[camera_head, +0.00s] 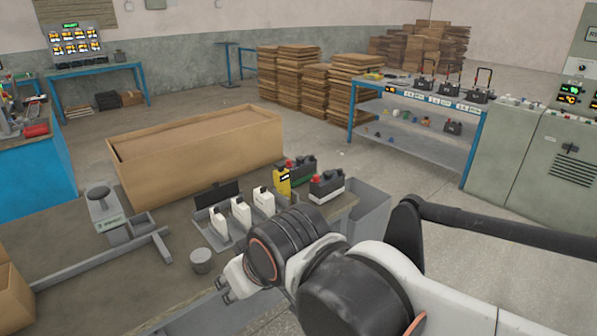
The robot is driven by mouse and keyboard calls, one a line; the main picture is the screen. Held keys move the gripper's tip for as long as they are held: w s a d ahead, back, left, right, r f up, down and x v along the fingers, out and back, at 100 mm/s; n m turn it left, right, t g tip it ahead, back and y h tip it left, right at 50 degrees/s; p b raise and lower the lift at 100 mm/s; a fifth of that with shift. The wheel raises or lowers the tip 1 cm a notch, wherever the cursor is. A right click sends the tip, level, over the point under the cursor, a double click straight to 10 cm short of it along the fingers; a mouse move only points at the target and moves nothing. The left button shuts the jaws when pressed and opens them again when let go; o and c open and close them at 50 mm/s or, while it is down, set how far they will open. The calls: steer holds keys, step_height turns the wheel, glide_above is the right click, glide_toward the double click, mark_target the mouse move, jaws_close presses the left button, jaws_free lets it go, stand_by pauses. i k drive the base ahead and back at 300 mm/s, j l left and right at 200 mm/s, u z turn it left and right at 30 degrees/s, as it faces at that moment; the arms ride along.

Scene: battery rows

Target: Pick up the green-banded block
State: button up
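The green-banded block (303,173) is a dark block with a red cap at its left and a green band low on its side. It stands upright on the table, beyond my arm, right behind a yellow bottle that hides its left part. My gripper (222,292) is at the lower middle of the head view, in front of and to the left of the block, well apart from it. It is small and partly hidden by my arm's links, so I cannot tell whether its fingers are open or shut.
The yellow bottle (282,180) and a white-banded dark block (326,187) flank the green-banded block. White bottles (241,212) stand in a grey rack to the left. A grey cylinder (201,261) stands near my gripper. A large cardboard box (200,155) lies behind.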

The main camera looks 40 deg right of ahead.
mark_target(301, 170)
steer(key=i+l+u, duration=0.15)
steer(key=l+u, duration=0.15)
steer(key=l, duration=1.85)
steer(key=l+u, duration=0.3)
steer(key=l, duration=1.8)
steer(key=k, duration=0.05)
